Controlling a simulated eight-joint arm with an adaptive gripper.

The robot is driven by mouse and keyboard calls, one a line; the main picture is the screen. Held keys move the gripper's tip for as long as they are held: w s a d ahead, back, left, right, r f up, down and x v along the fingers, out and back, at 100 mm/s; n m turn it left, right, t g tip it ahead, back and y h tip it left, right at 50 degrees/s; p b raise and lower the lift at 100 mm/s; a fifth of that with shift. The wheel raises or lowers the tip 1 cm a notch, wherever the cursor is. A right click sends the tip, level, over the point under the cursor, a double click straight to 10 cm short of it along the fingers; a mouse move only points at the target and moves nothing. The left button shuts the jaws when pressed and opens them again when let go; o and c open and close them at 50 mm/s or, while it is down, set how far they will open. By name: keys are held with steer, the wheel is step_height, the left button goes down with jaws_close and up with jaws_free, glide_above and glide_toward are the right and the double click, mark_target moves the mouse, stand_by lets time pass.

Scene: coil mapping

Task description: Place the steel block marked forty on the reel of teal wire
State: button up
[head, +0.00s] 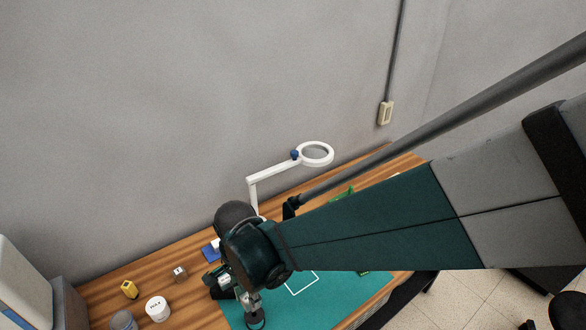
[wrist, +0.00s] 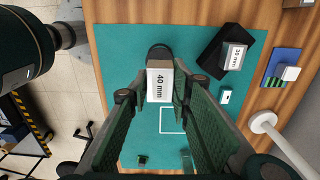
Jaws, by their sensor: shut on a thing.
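The steel block marked 40 mm (wrist: 160,82) is a pale block with a white label, between the fingertips of my gripper (wrist: 154,92) in the wrist view. My gripper is shut on it, over the teal mat (wrist: 125,50). A dark rounded piece shows just beyond the block; I cannot tell what it is. In the head view my gripper (head: 243,292) is partly hidden by my own wrist, above the mat (head: 375,300). I cannot make out a reel of teal wire in either view.
A dark holder (wrist: 211,57) with another labelled block (wrist: 234,56) stands right of the gripper in the wrist view. A blue board (wrist: 285,62) lies beyond it. A magnifier lamp (head: 316,153) stands at the back. A yellow item (head: 129,289) and white round tub (head: 157,308) sit left.

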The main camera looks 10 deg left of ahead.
mark_target(254, 314)
steer(key=shift+f, duration=1.2)
steer(key=shift+f, duration=2.05)
steer(key=shift+f+b, duration=0.2)
steer(key=shift+b, duration=0.25)
steer(key=o, duration=1)
steer(key=shift+c, duration=0.2)
steer(key=shift+r+p, duration=0.25)
steer(key=shift+p, duration=0.05)
steer(key=shift+r+p, duration=0.45)
steer(key=shift+r, duration=5.5)
steer(key=shift+d, duration=0.1)
